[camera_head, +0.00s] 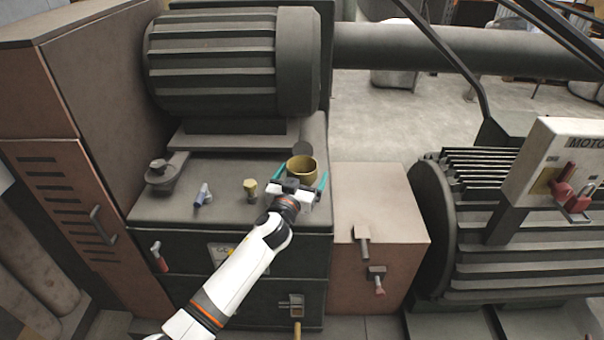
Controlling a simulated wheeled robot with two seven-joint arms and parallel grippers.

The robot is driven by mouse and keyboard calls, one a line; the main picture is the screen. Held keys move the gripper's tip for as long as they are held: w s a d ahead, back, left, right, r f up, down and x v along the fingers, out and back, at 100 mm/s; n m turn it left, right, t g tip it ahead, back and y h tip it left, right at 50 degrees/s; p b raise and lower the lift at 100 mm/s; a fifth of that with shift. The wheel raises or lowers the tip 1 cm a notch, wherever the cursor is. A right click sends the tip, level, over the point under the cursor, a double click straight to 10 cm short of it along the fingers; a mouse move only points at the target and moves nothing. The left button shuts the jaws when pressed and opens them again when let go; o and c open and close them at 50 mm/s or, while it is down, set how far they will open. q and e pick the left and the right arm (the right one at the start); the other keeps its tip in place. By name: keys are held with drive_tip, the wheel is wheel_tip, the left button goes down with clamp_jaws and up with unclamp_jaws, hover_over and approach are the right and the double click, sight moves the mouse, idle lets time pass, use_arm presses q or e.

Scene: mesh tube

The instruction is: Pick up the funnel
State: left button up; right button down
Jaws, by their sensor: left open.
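A brass-coloured round cup-like piece, apparently the funnel (302,165), stands upright on the dark machine top (225,213), near its right edge. Its wide open rim faces up; its lower part is hidden behind my gripper. My left gripper (302,173) is open, its two teal fingers spread to the left and right of the funnel in the picture. There seems to be a gap on each side, and I cannot tell how deep the fingers reach around it. My right gripper is not in view.
A small yellow knob-like piece (250,189) and a grey-blue fitting (203,196) are on the machine top to the left. A large ribbed motor (225,62) stands behind. A lower brown box (375,205) adjoins on the right, with a ribbed drum (530,255) beyond.

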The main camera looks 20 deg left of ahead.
use_arm(q)
drive_tip(key=shift+w, duration=0.4)
drive_tip(key=c, duration=1.1)
